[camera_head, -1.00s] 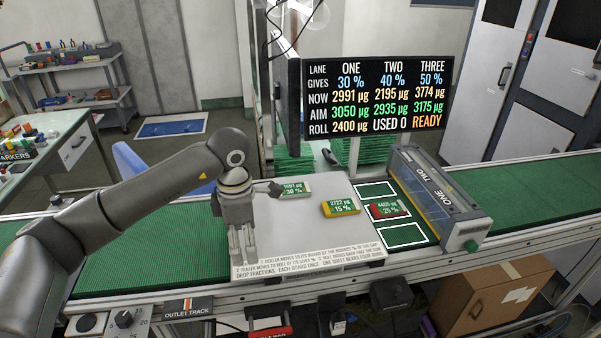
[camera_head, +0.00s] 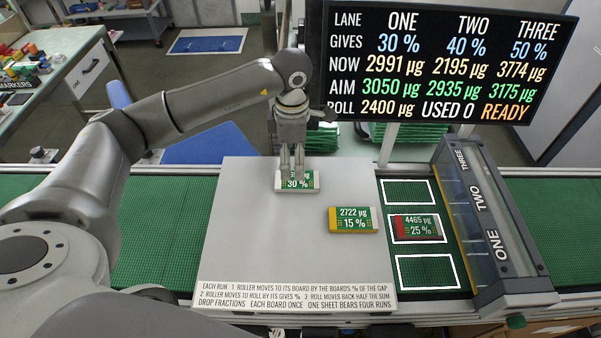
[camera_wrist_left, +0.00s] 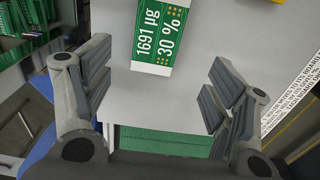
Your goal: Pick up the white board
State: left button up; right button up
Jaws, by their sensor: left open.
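The white board (camera_head: 297,183) is a small green-faced block with white ends, marked 30 %, lying on the grey plate near its back edge. In the left wrist view the board (camera_wrist_left: 160,38) reads 1691 µg and 30 %. My left gripper (camera_head: 292,168) is over it in the head view, pointing down and hiding its upper part. In the left wrist view my left gripper (camera_wrist_left: 150,95) is open, its fingers apart on either side below the board, with nothing between them. My right gripper is not in view.
A yellow board (camera_head: 353,220) marked 15 % lies on the grey plate (camera_head: 250,235). A red board (camera_head: 417,228) marked 25 % lies in the middle of the white-outlined slots. A roller unit (camera_head: 490,225) stands to the right. A display (camera_head: 440,70) stands behind.

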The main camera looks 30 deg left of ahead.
aim_at(311, 184)
pick_arm(q)
jog(key=shift+s+f, duration=0.15)
jog(key=shift+f, duration=0.75)
jog(key=f+p, duration=0.2)
jog(key=f, duration=0.1)
jog(key=w+f+p, duration=0.1)
jog(key=f, duration=0.1)
jog(key=shift+d, duration=0.25)
jog(key=shift+f, duration=0.35)
jog(key=c, duration=1.1)
jog(key=shift+c, duration=0.2)
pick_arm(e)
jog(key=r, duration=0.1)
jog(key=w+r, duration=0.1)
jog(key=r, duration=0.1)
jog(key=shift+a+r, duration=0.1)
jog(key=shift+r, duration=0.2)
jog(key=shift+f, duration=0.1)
